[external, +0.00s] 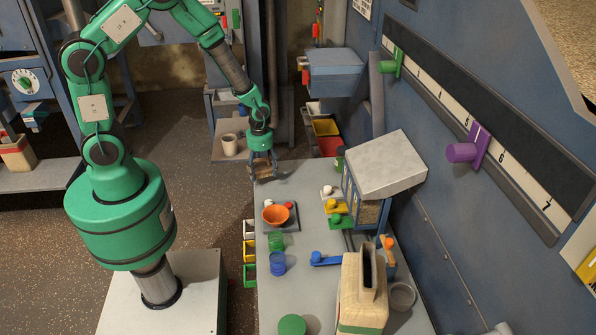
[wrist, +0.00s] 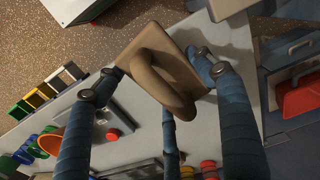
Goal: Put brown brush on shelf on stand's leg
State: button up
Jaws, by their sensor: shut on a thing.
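My gripper (external: 262,158) is over the far end of the grey table, with its blue fingers pointing down. It is shut on the brown brush (external: 263,172), a tan block with a looped handle. In the wrist view the brush (wrist: 163,72) sits between the fingers of my gripper (wrist: 160,85), its handle towards the camera. The brush's underside is hidden, and I cannot tell whether it touches the table. A grey shelf (external: 222,150) juts from a blue stand's leg (external: 213,108), just beyond the table and left of my gripper.
The grey table (external: 296,178) holds an orange bowl (external: 276,214), a grey-topped box (external: 387,163) and a beige container (external: 363,290). Small coloured bins (external: 249,251) line its left edge. Open floor lies left of it.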

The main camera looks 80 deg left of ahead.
jog(key=s+p, duration=0.6)
jog(key=s, duration=1.1)
jog(key=shift+s+a+r+p, duration=1.25)
jog(key=shift+s+r+p, duration=0.9)
jog(key=shift+s, duration=1.6)
jog(key=shift+s+a+r+p, duration=1.25)
jog(key=shift+s+r+p, duration=0.85)
jog(key=shift+s, duration=1.65)
jog(key=shift+w+a+r+n+b, duration=0.1)
jog(key=shift+w+a+n+b, duration=1.5)
jog(key=shift+a+n, duration=1.3)
jog(key=shift+w+a+r+n+b, duration=0.1)
jog(key=shift+w+a+n+b, duration=1.15)
jog(key=shift+w+a+n, duration=1.65)
jog(key=shift+w+a+n+b, duration=0.95)
jog(key=shift+a+n+b, duration=0.7)
jog(key=shift+a, duration=2.3)
jog(key=shift+n, duration=0.25)
send_over(236, 124)
jog(key=shift+s+d+f, duration=0.1)
jog(key=shift+d+f, duration=0.05)
jog(key=shift+f, duration=0.6)
